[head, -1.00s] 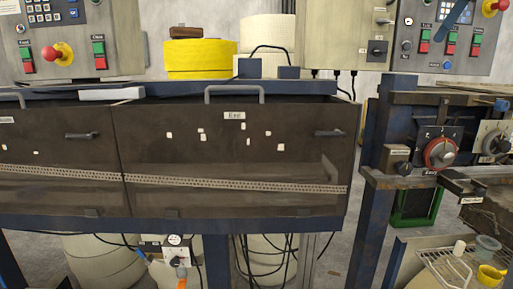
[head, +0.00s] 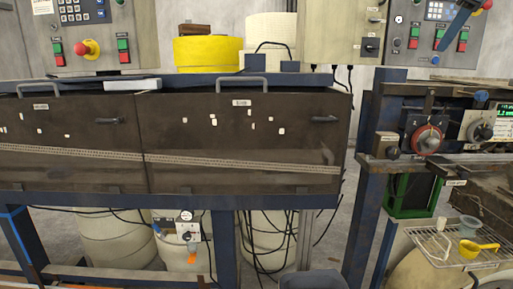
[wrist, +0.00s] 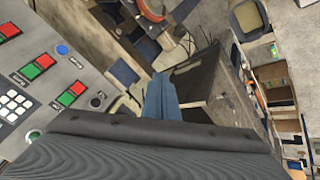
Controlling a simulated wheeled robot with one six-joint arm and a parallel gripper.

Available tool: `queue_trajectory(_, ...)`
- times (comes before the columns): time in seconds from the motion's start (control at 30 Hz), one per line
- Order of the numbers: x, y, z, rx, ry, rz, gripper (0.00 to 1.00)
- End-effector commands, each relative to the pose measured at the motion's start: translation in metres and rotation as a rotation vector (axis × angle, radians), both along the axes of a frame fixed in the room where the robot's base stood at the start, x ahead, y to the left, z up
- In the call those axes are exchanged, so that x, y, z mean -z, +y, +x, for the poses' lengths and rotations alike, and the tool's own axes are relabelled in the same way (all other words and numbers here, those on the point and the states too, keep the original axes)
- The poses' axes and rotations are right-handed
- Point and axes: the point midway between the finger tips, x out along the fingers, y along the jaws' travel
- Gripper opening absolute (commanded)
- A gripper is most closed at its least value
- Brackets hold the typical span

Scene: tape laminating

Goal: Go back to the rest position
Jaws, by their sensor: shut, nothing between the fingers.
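My gripper (head: 443,44) shows at the top right of the head view as a narrow blue shape slanting in front of a control panel (head: 411,48). Most of my arm is out of the picture. In the wrist view the blue fingers of my gripper (wrist: 160,84) are together beyond the dark wrist housing, with nothing held. The fingers look clear of the floor and machines behind them. A button panel (wrist: 50,85) lies to their left in that view.
A long machine with dark see-through covers (head: 240,150) fills the middle. A blue post (head: 362,200) and a knob panel (head: 428,140) stand right of it. A wire rack (head: 450,248) with a yellow scoop (head: 480,249) is at lower right. A grey floor gap lies between.

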Motion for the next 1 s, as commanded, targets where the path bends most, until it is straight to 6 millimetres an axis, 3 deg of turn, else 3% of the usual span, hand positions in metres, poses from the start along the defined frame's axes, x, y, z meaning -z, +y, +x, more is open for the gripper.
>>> queue_trajectory(0.17, 0.037, 0.019, 0.011, 0.047, 0.034, 0.044, 0.0)
queue_trajectory(0.37, 0.097, 0.047, 0.021, 0.13, 0.089, 0.106, 0.0)
queue_trajectory(0.47, 0.141, 0.068, 0.023, 0.186, 0.128, 0.142, 0.0)
queue_trajectory(0.57, 0.197, 0.098, 0.02, 0.255, 0.178, 0.179, 0.0)
queue_trajectory(0.77, 0.315, 0.164, -0.01, 0.398, 0.279, 0.228, 0.0)
queue_trajectory(1.0, 0.444, 0.237, -0.085, 0.542, 0.378, 0.247, 0.0)
